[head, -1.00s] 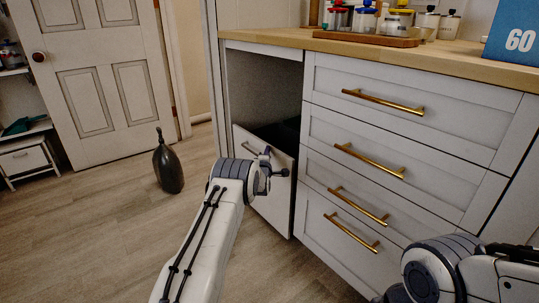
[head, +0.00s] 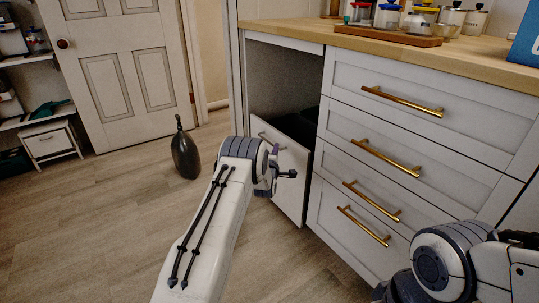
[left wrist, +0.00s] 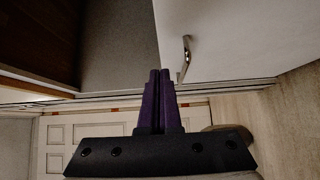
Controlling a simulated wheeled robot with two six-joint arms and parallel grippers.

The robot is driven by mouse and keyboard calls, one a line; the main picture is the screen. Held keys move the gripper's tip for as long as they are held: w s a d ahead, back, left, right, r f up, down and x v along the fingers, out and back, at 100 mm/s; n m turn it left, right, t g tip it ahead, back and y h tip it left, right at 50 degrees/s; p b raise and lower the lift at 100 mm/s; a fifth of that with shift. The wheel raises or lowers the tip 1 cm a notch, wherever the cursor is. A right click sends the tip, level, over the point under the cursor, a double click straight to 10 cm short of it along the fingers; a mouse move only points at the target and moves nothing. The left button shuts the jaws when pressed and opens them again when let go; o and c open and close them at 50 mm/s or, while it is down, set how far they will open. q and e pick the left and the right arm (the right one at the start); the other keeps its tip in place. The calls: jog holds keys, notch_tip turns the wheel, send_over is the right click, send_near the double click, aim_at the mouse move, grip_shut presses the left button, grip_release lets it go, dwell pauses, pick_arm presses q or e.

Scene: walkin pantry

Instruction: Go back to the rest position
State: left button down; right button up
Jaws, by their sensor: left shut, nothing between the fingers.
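My left gripper (left wrist: 160,100) shows purple fingers in the left wrist view, shut and empty. In the head view it (head: 284,174) is small at the end of my left arm, in front of the pulled-out white bin drawer (head: 292,190). In the left wrist view the drawer front (left wrist: 240,35) with its metal handle (left wrist: 187,55) lies just beyond the fingertips; I cannot tell whether they touch. My right arm comes in at the lower right of the head view, in front of the drawers; its gripper is not visible.
White drawers (head: 375,135) with gold handles stand at the right under a wooden worktop (head: 470,58) holding jars. Open floor lies at the left.

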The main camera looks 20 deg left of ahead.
pick_arm(q)
jog(key=s+p, duration=0.2)
jog(key=s, duration=0.4)
jog(key=s+d+r+m+g+h+p, duration=0.15)
jog(key=d+r+m, duration=0.25)
jog(key=d, duration=0.5)
jog(key=s+d+r+m+g+h, duration=0.1)
jog(key=d+r+m+g+h, duration=0.2)
jog(key=d, duration=0.6)
jog(key=s+d+r+m+g+h+p, duration=0.1)
jog(key=s+d+r+m+g, duration=0.1)
jog(key=s+d+r+m, duration=0.3)
jog(key=s+d+r+m+g+h+p, duration=0.1)
jog(key=s+d+m+g, duration=0.15)
jog(key=s+d, duration=0.5)
jog(key=s+r+m+g, duration=0.2)
jog(key=s+m+g, duration=0.15)
jog(key=s, duration=0.75)
jog(key=s+d+r+m+g+p, duration=0.15)
jog(key=s+m, duration=0.35)
jog(key=s, duration=0.7)
jog(key=s+a+r+m+g, duration=0.1)
jog(key=s+m+g, duration=0.3)
jog(key=s, duration=0.7)
notch_tip(320, 180, up, 38)
jog(key=s+m+y+p, duration=0.1)
jog(key=s+p, duration=0.1)
jog(key=p, duration=3.6)
jog(key=shift+a+t, duration=0.2)
jog(key=shift+t, duration=0.1)
